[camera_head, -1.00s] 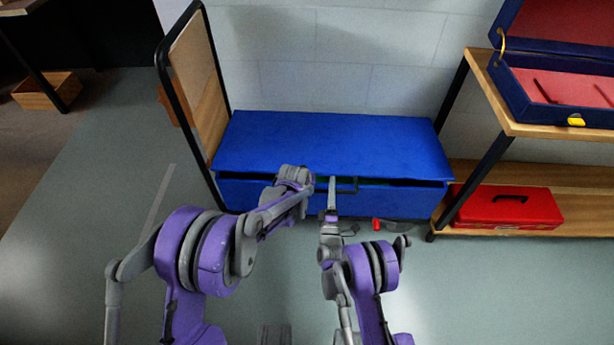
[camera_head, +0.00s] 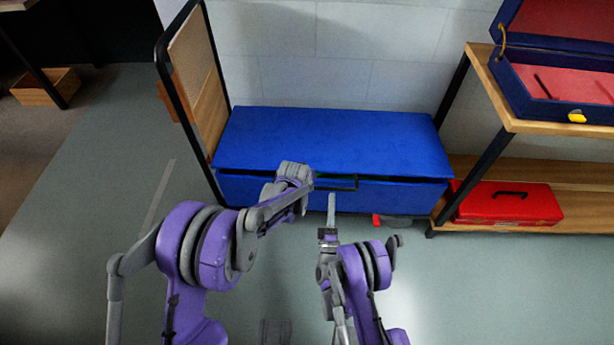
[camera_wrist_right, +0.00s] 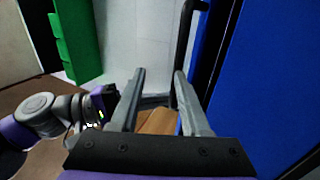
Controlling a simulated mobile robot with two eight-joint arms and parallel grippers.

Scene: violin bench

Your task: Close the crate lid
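The long blue crate (camera_head: 400,197) stands against the wall with its blue lid (camera_head: 330,140) lying over it. A thin dark gap shows between the lid's front edge and the crate front. A dark handle (camera_head: 338,184) is at the front middle; a black bar (camera_wrist_right: 183,50) also shows beside the blue surface in the right wrist view. My right gripper (camera_head: 331,203) is just in front of the crate, below the handle. The right wrist view shows its fingers (camera_wrist_right: 160,80) apart and empty. My left gripper (camera_head: 297,175) is at the crate's front edge, left of the handle; its fingers are hidden.
A black-framed wooden panel (camera_head: 205,85) stands at the crate's left end. At right, a wooden shelf (camera_head: 580,178) holds a red toolbox (camera_head: 508,203) and an open blue case (camera_head: 510,85). A small red item (camera_head: 376,220) lies near the crate's base. Floor at left is clear.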

